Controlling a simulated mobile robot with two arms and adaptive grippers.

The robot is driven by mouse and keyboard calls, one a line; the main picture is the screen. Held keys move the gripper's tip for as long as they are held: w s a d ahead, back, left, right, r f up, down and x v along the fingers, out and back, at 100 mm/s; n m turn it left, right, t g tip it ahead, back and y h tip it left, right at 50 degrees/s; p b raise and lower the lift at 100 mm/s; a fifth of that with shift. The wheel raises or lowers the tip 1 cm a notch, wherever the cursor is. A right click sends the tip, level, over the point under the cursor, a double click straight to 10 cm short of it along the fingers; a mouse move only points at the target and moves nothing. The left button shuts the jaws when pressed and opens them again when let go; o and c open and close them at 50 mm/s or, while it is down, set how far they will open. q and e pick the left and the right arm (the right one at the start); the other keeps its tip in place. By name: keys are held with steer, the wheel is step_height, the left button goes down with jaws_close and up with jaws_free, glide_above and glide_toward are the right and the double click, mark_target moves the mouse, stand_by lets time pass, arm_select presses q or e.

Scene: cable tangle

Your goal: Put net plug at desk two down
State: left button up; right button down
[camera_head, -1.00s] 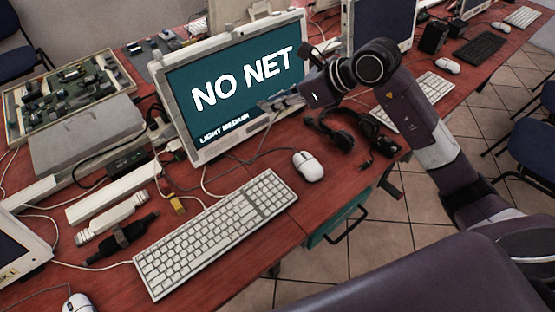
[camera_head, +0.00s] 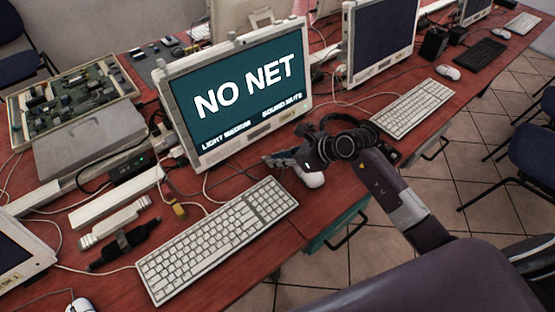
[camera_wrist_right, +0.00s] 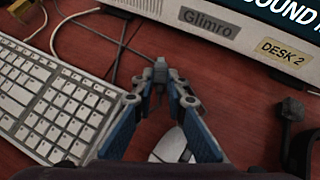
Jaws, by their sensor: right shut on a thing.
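The desk two monitor (camera_head: 240,95) reads "NO NET", and its "DESK 2" label (camera_wrist_right: 283,53) shows in the right wrist view. My right gripper (camera_head: 272,160) is low over the desk, in front of the monitor's lower right part and beside the white mouse (camera_head: 312,178). In the wrist view its fingertips (camera_wrist_right: 160,78) are closed together on a small grey piece (camera_wrist_right: 160,66); I cannot tell for sure that it is the net plug. Grey cables (camera_wrist_right: 125,50) run on the desk just beyond the fingertips. My left gripper is not in view.
A white keyboard (camera_head: 215,240) lies in front of the monitor. A small yellow piece (camera_head: 180,211) and a black device (camera_head: 122,246) lie left of it. A black box with a green light (camera_head: 128,168) and power strips crowd the left. Dark headphones are partly hidden behind my right arm.

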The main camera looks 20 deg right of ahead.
steer(key=shift+f, duration=0.3)
steer(key=shift+f, duration=0.15)
steer(key=c, duration=1.9)
jaws_free()
steer(key=shift+c, duration=0.2)
steer(key=shift+r, duration=0.25)
steer(key=b+v, duration=0.1)
steer(key=v, duration=0.9)
steer(key=shift+s+d, duration=0.2)
steer(key=shift+v, duration=0.75)
